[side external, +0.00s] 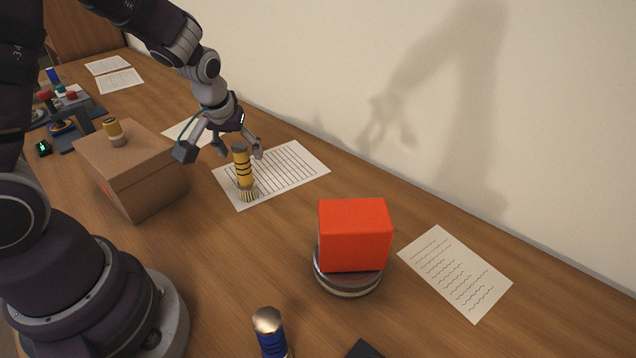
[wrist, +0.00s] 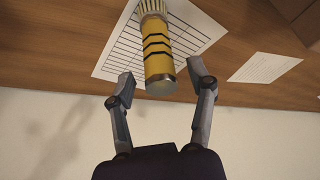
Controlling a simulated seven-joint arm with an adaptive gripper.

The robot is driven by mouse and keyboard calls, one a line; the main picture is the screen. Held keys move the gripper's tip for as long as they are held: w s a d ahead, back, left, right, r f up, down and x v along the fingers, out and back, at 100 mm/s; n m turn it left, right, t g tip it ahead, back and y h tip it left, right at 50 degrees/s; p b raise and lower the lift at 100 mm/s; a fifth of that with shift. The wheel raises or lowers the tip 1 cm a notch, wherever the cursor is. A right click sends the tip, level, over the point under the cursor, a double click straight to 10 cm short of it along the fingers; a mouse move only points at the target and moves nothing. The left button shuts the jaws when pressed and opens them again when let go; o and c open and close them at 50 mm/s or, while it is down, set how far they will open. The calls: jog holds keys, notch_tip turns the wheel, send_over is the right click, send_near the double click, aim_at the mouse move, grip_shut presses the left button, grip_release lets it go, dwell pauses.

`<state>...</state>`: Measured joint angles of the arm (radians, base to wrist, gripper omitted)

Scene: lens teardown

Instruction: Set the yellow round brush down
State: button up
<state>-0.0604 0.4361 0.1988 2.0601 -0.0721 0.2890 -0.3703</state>
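The yellow round brush (side external: 243,171) is upright with its bristles down on a lined sheet (side external: 300,165); it appears to stand there by itself. Its handle has black bands and a grey cap. My gripper (side external: 238,150) is at the top of the brush with its fingers spread. In the wrist view, my gripper (wrist: 160,78) has a finger on each side of the capped end of the brush (wrist: 156,50), with a gap on both sides. The bristles are partly cut off at the top of that view.
A red block (side external: 354,234) sits on a round disc (side external: 348,284) at right. A blue cylinder (side external: 272,340) is in front. The wall rises behind.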

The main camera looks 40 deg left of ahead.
jog(key=v, duration=1.2)
jog(key=s+d+r+m+t+h, duration=0.1)
jog(key=s+d+m+h, duration=0.1)
jog(key=s+d+m, duration=0.5)
jog(key=shift+s+r+t+h, duration=0.15)
jog(key=shift+s+t+h, duration=0.25)
jog(key=shift+s, duration=0.1)
